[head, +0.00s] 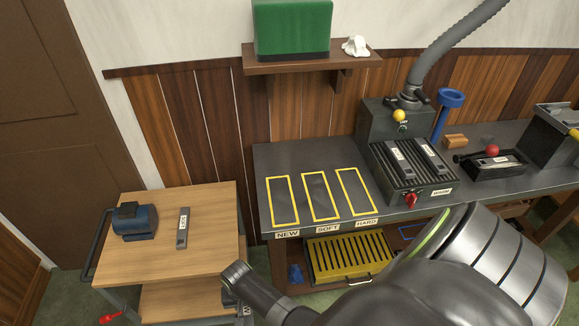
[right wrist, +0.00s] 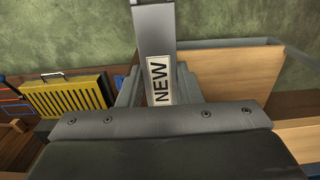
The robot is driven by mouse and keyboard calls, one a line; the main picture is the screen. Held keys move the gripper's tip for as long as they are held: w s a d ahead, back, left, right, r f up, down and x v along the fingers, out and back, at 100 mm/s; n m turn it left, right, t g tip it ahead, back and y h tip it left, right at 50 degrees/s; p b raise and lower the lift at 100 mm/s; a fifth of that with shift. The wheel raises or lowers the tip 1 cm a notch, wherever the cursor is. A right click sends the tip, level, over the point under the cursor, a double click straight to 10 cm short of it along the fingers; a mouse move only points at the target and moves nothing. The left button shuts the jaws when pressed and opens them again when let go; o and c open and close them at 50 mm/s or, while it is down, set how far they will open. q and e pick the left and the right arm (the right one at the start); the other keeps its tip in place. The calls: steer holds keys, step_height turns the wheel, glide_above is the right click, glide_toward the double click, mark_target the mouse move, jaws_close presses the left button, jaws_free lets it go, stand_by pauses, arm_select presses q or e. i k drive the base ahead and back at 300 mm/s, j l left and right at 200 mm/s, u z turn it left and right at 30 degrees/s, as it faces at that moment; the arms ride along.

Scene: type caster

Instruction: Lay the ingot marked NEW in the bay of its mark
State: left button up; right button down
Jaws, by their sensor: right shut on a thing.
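My right gripper (head: 238,284) is low in front of the bench, near the wooden cart's right side. It is shut on a grey ingot marked NEW (right wrist: 158,80), whose label faces the wrist camera. In the head view my own arm and gripper hide most of this ingot. Three yellow-outlined bays lie on the dark bench top: NEW bay (head: 283,200) at left, SOFT bay (head: 320,196) in the middle, HARD bay (head: 356,192) at right. All three are empty. My left gripper is not in view.
The wooden cart (head: 208,205) carries a blue device (head: 135,222) and another labelled ingot (head: 182,228). A ribbed machine (head: 409,172) with two ingots stands right of the bays. A black tray (head: 490,163) is farther right. A yellow slotted box (head: 342,256) sits under the bench.

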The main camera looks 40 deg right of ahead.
mark_target(281, 203)
steer(key=k+l, duration=0.15)
steer(key=l, duration=0.2)
steer(key=k+l, duration=0.35)
steer(key=l, duration=0.3)
